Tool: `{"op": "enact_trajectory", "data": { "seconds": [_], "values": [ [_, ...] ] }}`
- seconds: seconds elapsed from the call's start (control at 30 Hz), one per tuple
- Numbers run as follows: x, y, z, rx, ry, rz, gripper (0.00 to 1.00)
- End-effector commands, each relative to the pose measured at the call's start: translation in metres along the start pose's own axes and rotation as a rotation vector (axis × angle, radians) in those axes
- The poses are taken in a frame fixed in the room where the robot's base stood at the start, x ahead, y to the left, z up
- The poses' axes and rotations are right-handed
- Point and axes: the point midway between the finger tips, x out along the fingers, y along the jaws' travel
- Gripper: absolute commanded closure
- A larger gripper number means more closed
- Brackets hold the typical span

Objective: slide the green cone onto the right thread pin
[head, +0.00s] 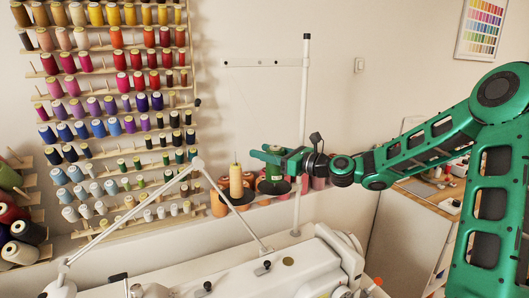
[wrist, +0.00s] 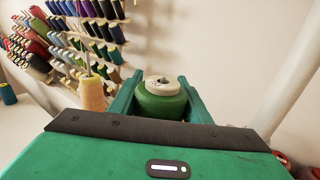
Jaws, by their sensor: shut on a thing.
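The green cone (head: 273,172) is upright between the fingers of my gripper (head: 268,154). In the wrist view the green cone (wrist: 162,103) sits between both fingers, with its pale top ring and dark centre hole facing up. In the head view it appears over or on the right dark disc (head: 284,187) of the thread stand. The right thread pin is hidden by the cone and gripper, so I cannot tell whether it is inside the cone. A yellow cone (head: 236,181) stands on the left disc, with a thin pin above its top; it shows left of my gripper in the wrist view (wrist: 92,94).
A wall rack (head: 103,103) of coloured spools stands at the left. A white upright pole (head: 304,110) is close to my gripper. A white sewing machine (head: 310,265) lies below in front. Orange and reddish cones (head: 218,203) stand behind the discs.

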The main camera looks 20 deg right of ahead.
Motion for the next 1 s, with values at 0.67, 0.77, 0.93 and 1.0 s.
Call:
{"op": "enact_trajectory", "data": {
  "seconds": [0.67, 0.77, 0.93, 1.0],
  "values": [
    [0.000, 0.000, -0.019, 0.000, -0.001, 0.000, 0.83],
    [0.000, 0.000, -0.021, 0.000, -0.001, 0.000, 0.83],
    [0.000, 0.000, -0.021, 0.000, -0.001, 0.000, 0.35],
    [0.000, 0.000, -0.021, 0.000, -0.001, 0.000, 0.35]
  ]
}}
